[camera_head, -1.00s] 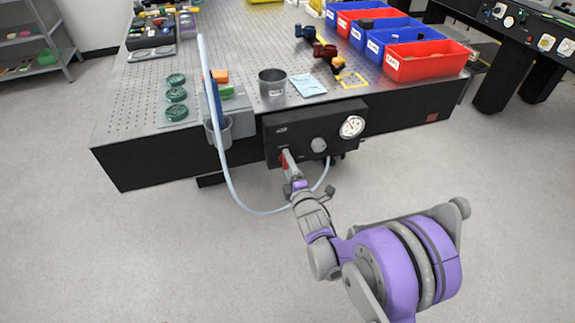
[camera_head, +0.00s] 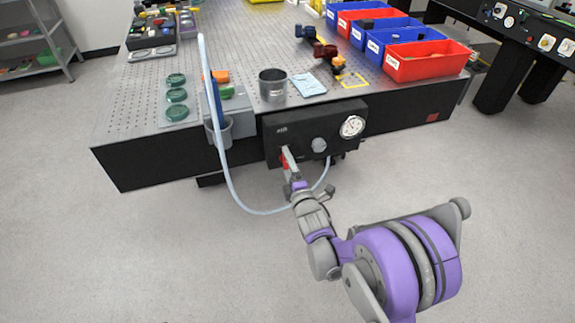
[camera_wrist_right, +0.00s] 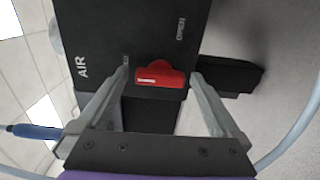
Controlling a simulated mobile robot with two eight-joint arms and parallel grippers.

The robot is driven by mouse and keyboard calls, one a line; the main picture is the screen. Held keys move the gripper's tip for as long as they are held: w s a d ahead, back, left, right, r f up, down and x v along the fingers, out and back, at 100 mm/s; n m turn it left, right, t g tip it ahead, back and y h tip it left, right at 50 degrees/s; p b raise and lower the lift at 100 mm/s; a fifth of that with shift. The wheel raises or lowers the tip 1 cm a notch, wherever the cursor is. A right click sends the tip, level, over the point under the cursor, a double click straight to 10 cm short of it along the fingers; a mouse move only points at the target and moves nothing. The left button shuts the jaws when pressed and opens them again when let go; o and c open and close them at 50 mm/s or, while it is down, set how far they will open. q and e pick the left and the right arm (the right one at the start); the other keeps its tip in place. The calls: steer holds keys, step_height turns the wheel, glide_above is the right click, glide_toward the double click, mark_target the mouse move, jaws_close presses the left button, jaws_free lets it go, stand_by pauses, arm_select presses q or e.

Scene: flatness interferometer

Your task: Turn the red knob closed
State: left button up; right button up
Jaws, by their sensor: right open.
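The red knob (camera_head: 284,161) is on the front of the black AIR panel (camera_head: 275,131) at the table's front edge, partly hidden by my right gripper (camera_head: 288,158) in the head view. In the right wrist view, the red knob (camera_wrist_right: 161,76) is a wide red handle with a small white label. My right gripper (camera_wrist_right: 160,80) is open, with one finger on each side of the knob. A gap shows between the knob and the left finger; the right finger is close to the knob's end. The word OPEN is printed on the panel (camera_wrist_right: 150,30). My left gripper is not in view.
The panel also carries a grey knob (camera_head: 319,145) and a round gauge (camera_head: 352,126). A pale hose (camera_head: 228,178) loops below the table edge beside my right arm. A metal cup (camera_head: 272,85) and red and blue bins (camera_head: 425,66) stand on the table above.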

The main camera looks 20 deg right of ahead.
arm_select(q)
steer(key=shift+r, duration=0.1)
arm_select(e)
steer(key=s, duration=1.1)
steer(key=shift+d, duration=0.2)
steer(key=s+f+m+g, duration=0.2)
steer(key=s+m+g, duration=0.6)
steer(key=s, duration=0.5)
steer(key=s+f+m+g, duration=0.2)
steer(key=s+m+g, duration=0.3)
steer(key=s+m, duration=0.65)
arm_select(q)
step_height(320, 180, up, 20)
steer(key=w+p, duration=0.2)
steer(key=p, duration=1.5)
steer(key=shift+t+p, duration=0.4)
arm_select(e)
step_height(320, 180, up, 20)
steer(key=shift+n+h, duration=0.3)
steer(key=shift+n, duration=0.15)
steer(key=shift+s+r, duration=0.1)
steer(key=shift+s, duration=0.05)
